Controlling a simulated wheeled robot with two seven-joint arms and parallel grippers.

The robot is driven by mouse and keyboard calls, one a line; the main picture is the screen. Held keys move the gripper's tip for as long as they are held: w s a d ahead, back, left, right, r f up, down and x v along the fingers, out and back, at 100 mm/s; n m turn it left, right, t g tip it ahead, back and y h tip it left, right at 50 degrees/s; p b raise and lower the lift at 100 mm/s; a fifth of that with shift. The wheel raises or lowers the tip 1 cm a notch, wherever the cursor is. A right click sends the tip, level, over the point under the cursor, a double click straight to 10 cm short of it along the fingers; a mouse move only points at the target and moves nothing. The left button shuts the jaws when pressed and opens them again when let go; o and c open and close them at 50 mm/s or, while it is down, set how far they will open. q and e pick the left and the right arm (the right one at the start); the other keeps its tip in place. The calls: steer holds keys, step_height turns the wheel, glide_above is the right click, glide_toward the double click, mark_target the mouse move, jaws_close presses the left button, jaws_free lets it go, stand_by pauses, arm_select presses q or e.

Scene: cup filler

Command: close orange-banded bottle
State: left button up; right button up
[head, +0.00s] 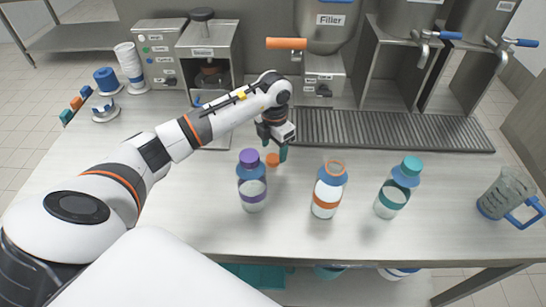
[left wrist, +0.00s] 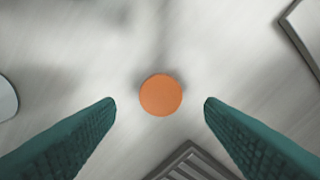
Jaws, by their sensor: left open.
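The orange-banded bottle (head: 328,190) stands upright and uncapped on the table, with an orange ring at its open neck. A small round orange cap (head: 272,160) lies on the table behind and to the left of it. In the left wrist view the orange cap (left wrist: 160,95) lies between and beyond my two green fingers. My left gripper (head: 274,151) is open above the cap, fingers pointing down, not touching it. It also shows open in the left wrist view (left wrist: 160,110). My right gripper is not in view.
A purple-capped bottle (head: 252,181) stands just in front of the left gripper. A teal-capped bottle (head: 398,188) and a clear pitcher (head: 508,194) stand to the right. A drip grate (head: 390,131) and the filler (head: 330,40) are behind. The table's front strip is clear.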

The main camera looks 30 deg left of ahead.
mark_target(274, 158)
arm_select(q)
steer(key=shift+f, duration=1.65)
steer(key=c, duration=1.1)
